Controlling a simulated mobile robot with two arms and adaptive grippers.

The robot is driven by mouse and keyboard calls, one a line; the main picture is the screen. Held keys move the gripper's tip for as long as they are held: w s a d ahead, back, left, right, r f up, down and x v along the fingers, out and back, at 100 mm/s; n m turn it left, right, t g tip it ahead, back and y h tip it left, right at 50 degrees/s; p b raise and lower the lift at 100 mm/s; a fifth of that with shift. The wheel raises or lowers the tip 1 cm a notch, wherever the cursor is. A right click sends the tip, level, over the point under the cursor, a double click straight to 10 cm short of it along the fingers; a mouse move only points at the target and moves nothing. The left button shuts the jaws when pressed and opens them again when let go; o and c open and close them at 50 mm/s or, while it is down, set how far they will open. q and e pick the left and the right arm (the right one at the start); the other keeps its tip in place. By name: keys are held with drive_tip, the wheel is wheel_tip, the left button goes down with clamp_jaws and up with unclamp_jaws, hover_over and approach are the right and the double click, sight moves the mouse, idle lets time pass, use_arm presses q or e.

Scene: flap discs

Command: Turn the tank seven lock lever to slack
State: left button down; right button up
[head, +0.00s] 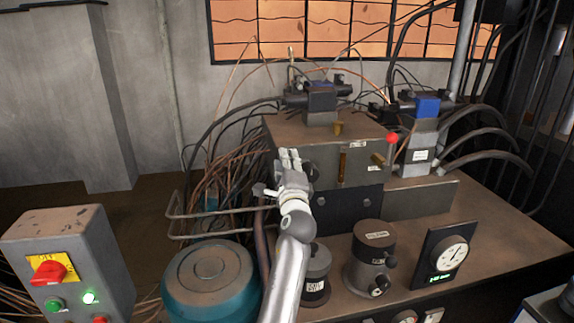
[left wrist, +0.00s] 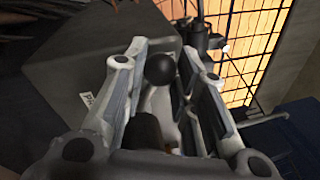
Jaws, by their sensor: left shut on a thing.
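My left gripper (head: 292,160) is at the front left of the grey hydraulic tank box (head: 345,135), its fingers pointing up. In the left wrist view, the gripper (left wrist: 165,85) has its fingers on both sides of a lever with a black ball knob (left wrist: 160,68); it is shut on this lever. A dark rounded piece (left wrist: 143,130) shows nearer the palm. In the head view the fingers hide most of the lever. A second lever with a red ball knob (head: 392,138) stands at the box's right. The labels are too small to read, so I cannot tell which is tank seven's.
A teal motor (head: 210,285) stands in front, left of my arm. Dark cylindrical units (head: 372,255) and a gauge (head: 450,255) stand at the right. A control box with a red switch (head: 50,270) is at the far left. Loose cables (head: 225,175) crowd the box's left side.

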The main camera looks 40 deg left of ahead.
use_arm(q)
drive_tip(key=shift+f, duration=0.15)
drive_tip(key=c, duration=1.1)
unclamp_jaws()
drive_tip(key=shift+c, duration=0.2)
drive_tip(key=v, duration=0.7)
drive_tip(key=shift+s+d, duration=0.15)
drive_tip(key=shift+s, duration=0.05)
